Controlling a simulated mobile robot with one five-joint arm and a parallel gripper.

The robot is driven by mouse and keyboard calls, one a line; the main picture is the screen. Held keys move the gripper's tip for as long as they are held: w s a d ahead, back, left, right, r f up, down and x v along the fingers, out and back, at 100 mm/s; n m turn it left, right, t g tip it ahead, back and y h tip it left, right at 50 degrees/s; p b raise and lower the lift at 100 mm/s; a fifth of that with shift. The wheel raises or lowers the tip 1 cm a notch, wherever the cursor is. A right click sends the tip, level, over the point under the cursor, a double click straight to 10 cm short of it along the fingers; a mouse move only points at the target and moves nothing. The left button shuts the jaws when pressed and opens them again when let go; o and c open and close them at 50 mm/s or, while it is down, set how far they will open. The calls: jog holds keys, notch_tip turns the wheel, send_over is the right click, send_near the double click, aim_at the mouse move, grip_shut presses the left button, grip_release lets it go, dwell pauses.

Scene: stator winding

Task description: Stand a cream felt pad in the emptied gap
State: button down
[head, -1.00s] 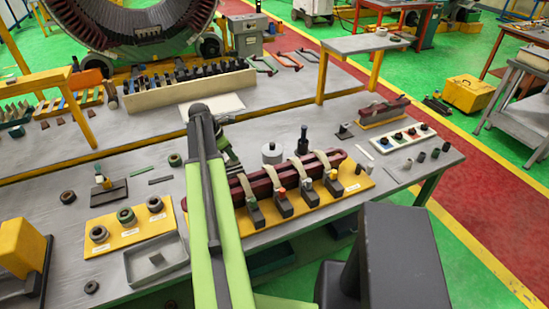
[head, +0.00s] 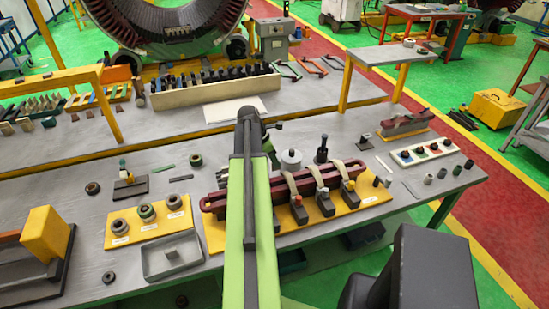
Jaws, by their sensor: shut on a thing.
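A dark red coil (head: 270,190) lies along a yellow base plate (head: 375,197) in the middle of the bench. Cream bands (head: 316,173) cross over it, beside dark clamps with coloured tops (head: 325,200). My green arm crosses in front of the coil's left part and hides some of it. Only a little of my wrist shows right of the raised arm joint. My gripper's fingers are hidden behind the arm, so nothing in them shows. I cannot make out a separate cream felt pad or the emptied gap.
A silver weight (head: 291,158) and a black knobbed tool (head: 322,150) stand behind the coil. A white strip with coloured sockets (head: 448,148) lies at right.

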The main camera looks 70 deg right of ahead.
jog(key=s+a+r+p, duration=0.2)
jog(key=a+r+p, duration=0.2)
jog(key=a+r, duration=0.3)
jog(key=f+b, duration=0.8)
jog(key=f, duration=0.1)
jog(key=shift+s+a, duration=0.15)
jog(key=shift+a, duration=0.05)
jog(key=c, duration=1.4)
grip_release()
jog(key=shift+r, duration=0.1)
